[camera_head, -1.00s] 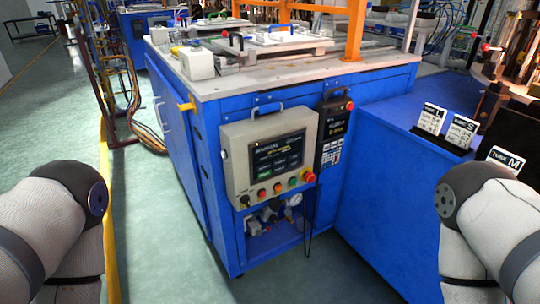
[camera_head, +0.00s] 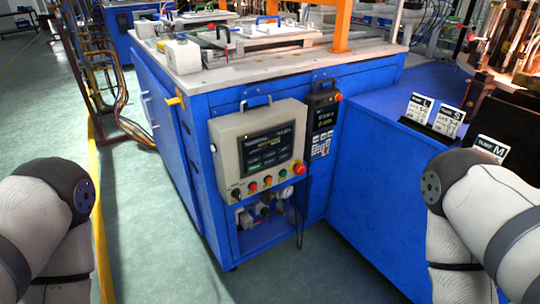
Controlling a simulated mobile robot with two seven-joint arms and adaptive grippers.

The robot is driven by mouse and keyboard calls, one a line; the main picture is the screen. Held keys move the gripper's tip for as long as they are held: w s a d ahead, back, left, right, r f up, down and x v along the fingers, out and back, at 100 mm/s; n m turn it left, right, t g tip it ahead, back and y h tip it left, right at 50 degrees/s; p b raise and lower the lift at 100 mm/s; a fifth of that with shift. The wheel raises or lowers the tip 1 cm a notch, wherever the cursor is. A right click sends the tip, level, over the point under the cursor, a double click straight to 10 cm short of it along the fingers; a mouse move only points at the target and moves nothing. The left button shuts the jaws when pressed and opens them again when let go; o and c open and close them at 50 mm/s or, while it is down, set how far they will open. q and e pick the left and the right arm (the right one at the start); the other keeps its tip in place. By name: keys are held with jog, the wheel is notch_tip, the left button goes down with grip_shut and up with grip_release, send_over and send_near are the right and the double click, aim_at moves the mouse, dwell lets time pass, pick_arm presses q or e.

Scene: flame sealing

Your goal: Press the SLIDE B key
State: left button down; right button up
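A beige control panel box (camera_head: 222,158) with a dark touchscreen (camera_head: 266,149) is mounted on the front of the blue machine. Text on the screen is too small to read, so I cannot make out a SLIDE B key. A row of coloured buttons (camera_head: 267,183) sits below the screen, with a red mushroom button (camera_head: 299,169) at its right end. A black handheld keypad unit (camera_head: 322,122) hangs to the right of the box. My arms show at the lower left and lower right, away from the panel; neither gripper is in view.
The blue machine cabinet (camera_head: 171,134) carries a grey worktop with fixtures. A lower blue cabinet (camera_head: 372,178) juts out at right, holding label cards marked L (camera_head: 419,107), S (camera_head: 449,120) and M (camera_head: 490,149). Green floor (camera_head: 140,230) is open at left and front.

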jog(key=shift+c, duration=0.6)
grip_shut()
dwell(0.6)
